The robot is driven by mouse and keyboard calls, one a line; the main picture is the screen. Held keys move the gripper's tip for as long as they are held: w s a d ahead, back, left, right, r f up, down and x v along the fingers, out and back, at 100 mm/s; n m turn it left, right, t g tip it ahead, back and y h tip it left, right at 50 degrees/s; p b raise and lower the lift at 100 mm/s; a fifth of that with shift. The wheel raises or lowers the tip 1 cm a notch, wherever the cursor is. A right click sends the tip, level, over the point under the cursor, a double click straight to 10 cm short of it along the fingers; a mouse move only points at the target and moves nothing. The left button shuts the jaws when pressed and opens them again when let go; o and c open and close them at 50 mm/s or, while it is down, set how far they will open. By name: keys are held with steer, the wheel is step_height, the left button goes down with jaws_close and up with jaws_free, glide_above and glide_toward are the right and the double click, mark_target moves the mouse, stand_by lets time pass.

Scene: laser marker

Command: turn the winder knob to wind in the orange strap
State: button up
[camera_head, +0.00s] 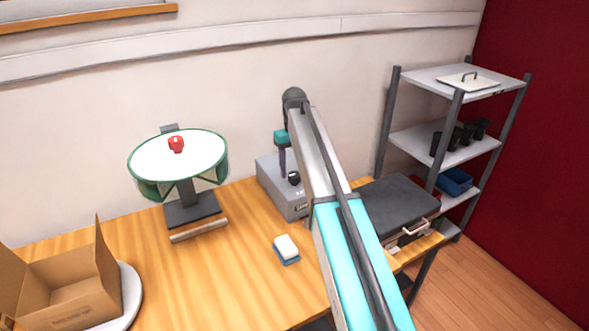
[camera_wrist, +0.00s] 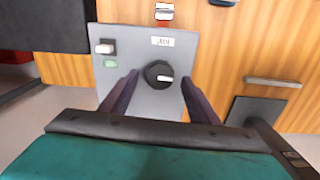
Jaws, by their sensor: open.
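A grey box (camera_head: 270,188) with a round black knob (camera_head: 294,178) stands at the middle back of the table. In the wrist view the black knob (camera_wrist: 158,74) has a white pointer mark and lies between the fingertips. My gripper (camera_head: 283,176) is open above the box; its two dark purple fingers (camera_wrist: 160,80) show at either side of the knob, with no clear contact.
A dark case (camera_head: 395,205) lies right of the box, beside a shelf rack (camera_head: 458,95). A small white and blue block (camera_head: 286,248) lies in front of the box. An open carton (camera_head: 75,285) stands at the left front. The table between carton and block is clear.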

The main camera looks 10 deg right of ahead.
mark_target(294, 174)
step_height(294, 174, up, 12)
steer(key=p, duration=0.6)
stand_by(0.5)
